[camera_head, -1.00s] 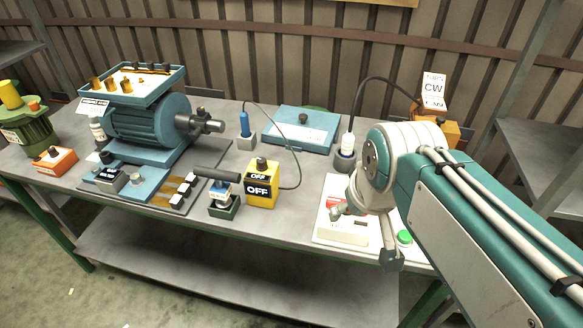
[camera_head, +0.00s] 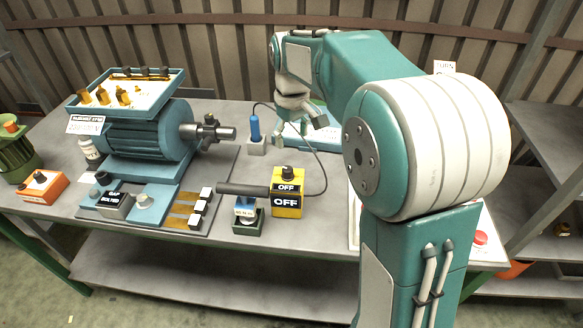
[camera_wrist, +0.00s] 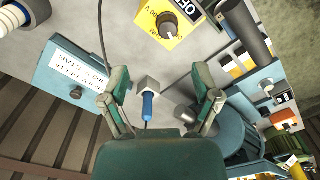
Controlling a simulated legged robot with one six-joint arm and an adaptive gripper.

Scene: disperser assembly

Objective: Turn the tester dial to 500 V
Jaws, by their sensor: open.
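The tester is a yellow box (camera_head: 287,205) with a dark dial (camera_head: 288,171) on top and black OFF labels, standing mid-bench. In the wrist view the yellow tester face (camera_wrist: 182,44) and its dial (camera_wrist: 168,25) show at the top, beyond my fingertips; the dial's exact setting is not readable. My gripper (camera_head: 292,132) is open and empty, behind the tester as seen from the head, above the bench. In the wrist view my gripper (camera_wrist: 160,100) has its fingers spread on both sides of a blue probe (camera_wrist: 148,106), with no visible contact.
The blue probe (camera_head: 255,128) stands in a grey holder (camera_head: 256,147); a black cable (camera_head: 322,165) runs to the tester. A blue motor (camera_head: 150,130) stands at left.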

